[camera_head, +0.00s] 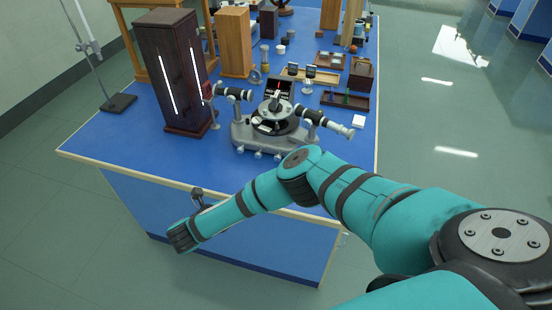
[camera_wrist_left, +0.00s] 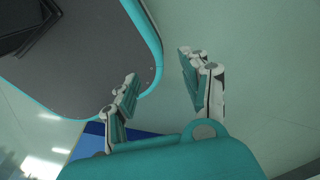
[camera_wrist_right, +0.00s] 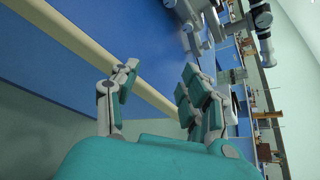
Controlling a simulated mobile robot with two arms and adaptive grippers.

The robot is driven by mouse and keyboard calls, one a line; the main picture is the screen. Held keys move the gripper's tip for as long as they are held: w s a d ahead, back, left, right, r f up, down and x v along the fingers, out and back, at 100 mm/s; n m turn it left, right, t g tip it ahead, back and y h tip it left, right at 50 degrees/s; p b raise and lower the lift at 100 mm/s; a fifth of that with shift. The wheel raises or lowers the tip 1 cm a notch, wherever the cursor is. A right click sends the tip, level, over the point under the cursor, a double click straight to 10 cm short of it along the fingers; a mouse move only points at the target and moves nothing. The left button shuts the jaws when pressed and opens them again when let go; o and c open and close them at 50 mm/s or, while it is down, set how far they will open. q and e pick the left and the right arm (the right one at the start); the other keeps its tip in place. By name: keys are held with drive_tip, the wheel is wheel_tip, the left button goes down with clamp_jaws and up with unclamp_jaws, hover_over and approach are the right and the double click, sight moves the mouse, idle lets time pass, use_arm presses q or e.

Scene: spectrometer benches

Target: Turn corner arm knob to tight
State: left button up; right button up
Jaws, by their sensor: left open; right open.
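A grey spectrometer (camera_head: 265,130) stands near the front of the blue bench, with a collimator tube (camera_head: 232,93) on its left and a telescope arm (camera_head: 325,122) on its right. Small knobs (camera_head: 258,154) show along its base; I cannot tell which is the corner arm knob. Part of the instrument shows at the top of the right wrist view (camera_wrist_right: 192,30). My right gripper (camera_wrist_right: 160,72) is open and empty, near the bench's front edge and apart from the instrument. My left gripper (camera_wrist_left: 160,68) is open and empty, outside the head view.
A tall dark lamp housing (camera_head: 172,75) stands left of the spectrometer. Wooden boxes (camera_head: 233,42) and trays (camera_head: 345,100) fill the back and right. A stand (camera_head: 118,103) is at far left. The bench's pale front edge (camera_head: 100,168) lies close; its front left top is clear.

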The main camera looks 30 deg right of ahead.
wheel_tip(320, 180, up, 3)
drive_tip(key=d+n+h, duration=0.1)
drive_tip(key=d+h, duration=0.1)
drive_tip(key=b, duration=0.6)
approach(276, 159)
drive_tip(key=shift+w+d+f+b, duration=0.1)
drive_tip(key=shift+d+f+b, duration=0.1)
drive_tip(key=shift+d+b, duration=0.55)
drive_tip(key=x, duration=0.8)
drive_tip(key=shift+w+p, duration=0.15)
drive_tip(key=shift+p, duration=0.2)
clamp_jaws()
